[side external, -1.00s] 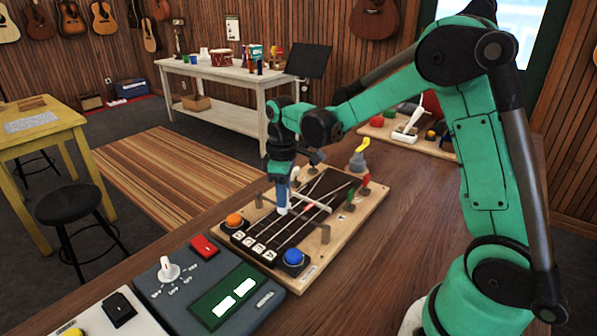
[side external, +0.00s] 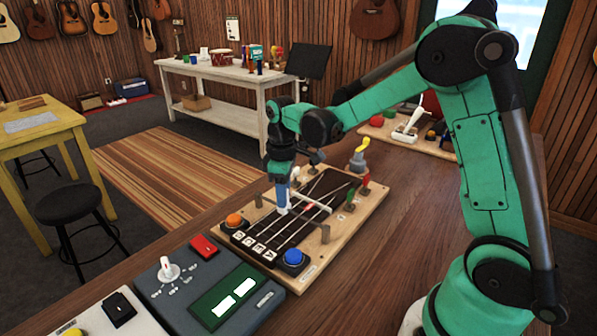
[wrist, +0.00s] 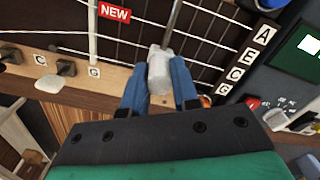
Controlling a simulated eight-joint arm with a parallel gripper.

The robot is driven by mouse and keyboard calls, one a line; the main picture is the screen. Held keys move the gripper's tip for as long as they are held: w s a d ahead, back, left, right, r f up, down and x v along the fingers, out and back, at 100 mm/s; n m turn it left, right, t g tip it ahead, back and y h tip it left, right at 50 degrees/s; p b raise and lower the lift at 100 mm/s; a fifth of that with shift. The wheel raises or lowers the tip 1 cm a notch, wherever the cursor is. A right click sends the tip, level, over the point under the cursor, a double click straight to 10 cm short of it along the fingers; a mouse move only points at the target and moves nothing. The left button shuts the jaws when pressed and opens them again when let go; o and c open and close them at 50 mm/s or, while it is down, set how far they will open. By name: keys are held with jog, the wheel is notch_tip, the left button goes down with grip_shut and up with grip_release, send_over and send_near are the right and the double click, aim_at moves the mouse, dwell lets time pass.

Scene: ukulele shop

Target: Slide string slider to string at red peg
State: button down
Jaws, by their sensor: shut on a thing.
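My gripper (wrist: 157,84) has its two blue fingers closed on either side of a pale grey-white slider block (wrist: 160,70). In the side view my gripper (side external: 282,197) points down at the left side of the instrument board (side external: 340,238), with the pale slider (side external: 282,210) at its tips. A dark metal bar runs crosswise over the strings (side external: 285,227) from near the slider. The red peg (side external: 366,180) stands at the board's far right corner, beside a green peg (side external: 351,196). A white peg (side external: 296,172) is at the far left. Which string lies under the slider is unclear.
A red NEW label (wrist: 114,12) lies over the strings. A lettered block (wrist: 245,62) crosses the near end. An orange button (side external: 234,220) and a blue button (side external: 293,257) flank it. A yellow crank (side external: 360,152) stands behind. A grey control panel (side external: 180,290) sits in front.

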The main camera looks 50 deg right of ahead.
dwell(0.5)
jog(key=shift+s, duration=1.3)
jog(key=c, duration=0.7)
grip_release()
jog(key=shift+o, duration=0.2)
jog(key=shift+r, duration=2.8)
